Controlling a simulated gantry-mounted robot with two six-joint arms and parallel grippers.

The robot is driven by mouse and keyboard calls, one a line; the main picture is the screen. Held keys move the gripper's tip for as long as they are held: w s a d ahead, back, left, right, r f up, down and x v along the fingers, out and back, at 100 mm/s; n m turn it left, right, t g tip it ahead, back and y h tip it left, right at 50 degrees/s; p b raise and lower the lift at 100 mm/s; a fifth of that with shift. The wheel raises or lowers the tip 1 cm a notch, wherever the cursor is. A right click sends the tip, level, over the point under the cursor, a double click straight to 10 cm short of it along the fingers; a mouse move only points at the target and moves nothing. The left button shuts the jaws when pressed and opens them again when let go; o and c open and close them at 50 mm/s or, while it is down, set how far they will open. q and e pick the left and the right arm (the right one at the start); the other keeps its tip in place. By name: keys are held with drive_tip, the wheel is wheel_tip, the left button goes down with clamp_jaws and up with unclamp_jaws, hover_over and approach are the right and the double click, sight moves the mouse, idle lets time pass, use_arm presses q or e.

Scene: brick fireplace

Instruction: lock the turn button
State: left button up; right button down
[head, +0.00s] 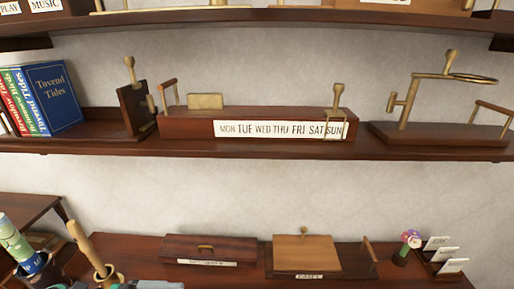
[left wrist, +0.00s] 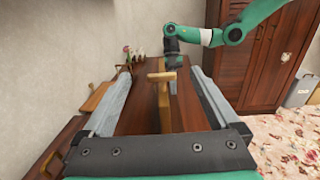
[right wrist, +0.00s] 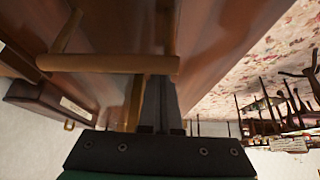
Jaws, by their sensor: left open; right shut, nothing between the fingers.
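A light wooden T-shaped piece, perhaps the turn button, stands over the dark wooden desk in the left wrist view (left wrist: 162,77). My left gripper (left wrist: 162,68) is open, its two grey fingers apart on either side of this piece and not visibly touching it. My right gripper (right wrist: 158,82) is shut and empty; it also shows beyond the wooden piece in the left wrist view (left wrist: 173,86). In the right wrist view a wooden crossbar (right wrist: 110,63) with wooden posts lies close to its fingertips. I cannot tell whether contact exists.
A dark case (head: 208,249) and a light-lidded box labelled EASEL (head: 305,252) sit on the desk. A flower (head: 411,239) and card rack (head: 446,255) stand at right. The shelf above holds books (head: 52,97) and a weekday box (head: 185,124). A wardrobe (left wrist: 262,50) stands beyond.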

drive_tip(key=shift+r+p, duration=2)
drive_tip(key=shift+p, duration=0.05)
drive_tip(key=shift+f, duration=0.1)
